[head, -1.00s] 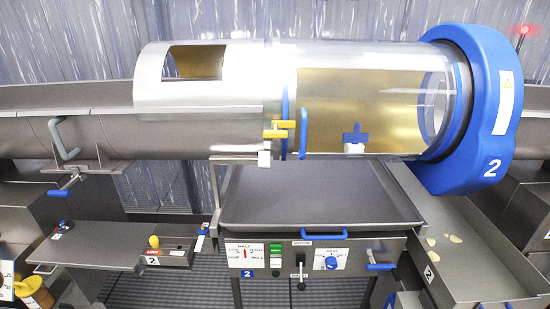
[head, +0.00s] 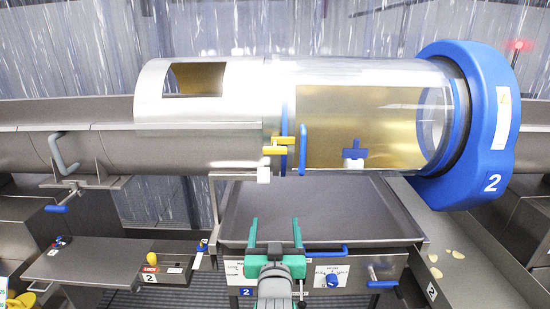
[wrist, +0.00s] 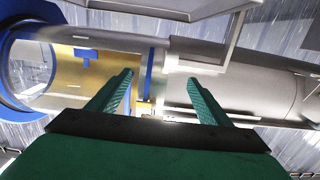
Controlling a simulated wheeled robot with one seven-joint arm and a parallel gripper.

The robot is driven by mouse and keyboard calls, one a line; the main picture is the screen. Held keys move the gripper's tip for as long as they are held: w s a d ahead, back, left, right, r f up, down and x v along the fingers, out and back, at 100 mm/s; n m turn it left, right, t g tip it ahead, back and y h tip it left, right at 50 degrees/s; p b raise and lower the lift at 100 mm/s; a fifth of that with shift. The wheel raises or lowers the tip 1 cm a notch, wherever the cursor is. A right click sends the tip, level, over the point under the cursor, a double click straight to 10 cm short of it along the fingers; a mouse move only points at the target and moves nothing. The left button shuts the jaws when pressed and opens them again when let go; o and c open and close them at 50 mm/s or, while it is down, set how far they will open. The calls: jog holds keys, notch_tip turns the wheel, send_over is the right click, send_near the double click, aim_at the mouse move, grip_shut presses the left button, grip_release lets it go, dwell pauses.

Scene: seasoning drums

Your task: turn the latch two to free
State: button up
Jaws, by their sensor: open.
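The number 2 drum has a metal part on the left and a clear part (head: 385,100) on the right. A yellow latch (head: 275,146) sits at their seam, beside a blue upright handle (head: 303,150). A yellow knob (head: 152,258) stands on a small box with a red label, apparently reading LOCK, and a 2 plate. I cannot tell which is latch two. My green-fingered gripper (head: 275,232) is open and empty, in front of the tray and below the seam. In the wrist view the seam shows between and beyond the fingers (wrist: 160,80); the yellow latch (wrist: 145,105) is partly hidden.
A grey tray (head: 320,215) lies under the drum, above a control panel with a blue knob (head: 332,281) and blue handles. A blue housing (head: 487,125) closes the drum's right end. A chute (head: 475,250) runs down at right. A flat shelf (head: 110,262) is at left.

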send_near(275, 153)
jog(key=shift+t, duration=0.3)
jog(key=w, duration=1.1)
jog(key=shift+f, duration=0.2)
jog(key=shift+c, duration=0.4)
jog(key=c, duration=1)
